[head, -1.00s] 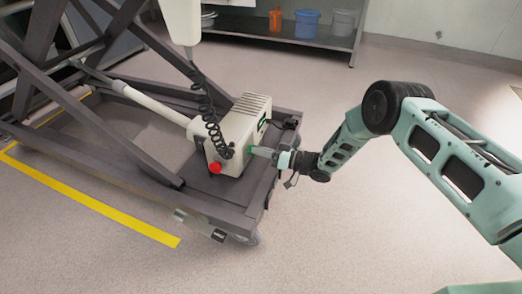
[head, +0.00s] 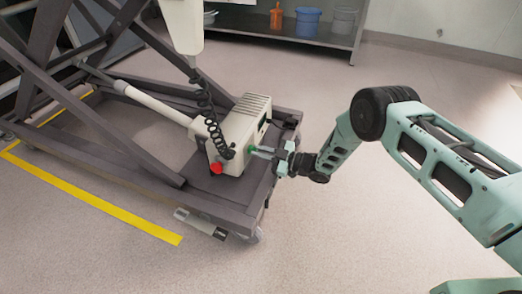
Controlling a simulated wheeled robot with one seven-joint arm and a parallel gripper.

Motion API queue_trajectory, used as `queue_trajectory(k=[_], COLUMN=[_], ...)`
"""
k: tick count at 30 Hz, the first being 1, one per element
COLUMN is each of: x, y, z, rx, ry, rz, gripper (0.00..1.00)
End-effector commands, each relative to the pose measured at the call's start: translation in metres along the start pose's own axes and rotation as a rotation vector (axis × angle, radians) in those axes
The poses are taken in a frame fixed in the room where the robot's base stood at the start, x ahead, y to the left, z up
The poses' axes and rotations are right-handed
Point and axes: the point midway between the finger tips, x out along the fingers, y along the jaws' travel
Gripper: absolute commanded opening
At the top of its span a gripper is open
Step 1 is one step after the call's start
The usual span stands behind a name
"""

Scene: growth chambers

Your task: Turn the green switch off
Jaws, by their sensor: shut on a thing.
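The green switch (head: 251,149) is on the right-hand end face of the beige power box (head: 239,128), which sits on the lift's dark base. Only a little green shows, just at the tips of my gripper (head: 256,150). My gripper reaches in from the right, with its fingers lying roughly level against that face. The fingers are closed on the switch. Which way the switch is set cannot be told at this size.
A red knob (head: 216,168) sits low on the box's front. A black coiled cable (head: 212,120) hangs before it. The dark lift base (head: 225,205) surrounds the box. A shelf (head: 284,36) with buckets stands behind. Floor right of the base is free.

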Motion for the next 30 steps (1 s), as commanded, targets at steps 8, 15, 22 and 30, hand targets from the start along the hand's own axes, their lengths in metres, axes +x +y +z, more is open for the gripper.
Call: queue_trajectory(k=[8,15,22,30], x=[-0.0011,-0.0011,-0.0015,-0.0016], y=[-0.0017,-0.0031,-0.0031,-0.0031], z=[0.0006,0.0014,0.002,0.0023], rx=[-0.209,-0.32,-0.367,-0.375], ry=[-0.002,-0.003,-0.004,-0.004], rz=[-0.002,-0.003,-0.002,-0.002], gripper=[0.0,0.0,0.0,0.0])
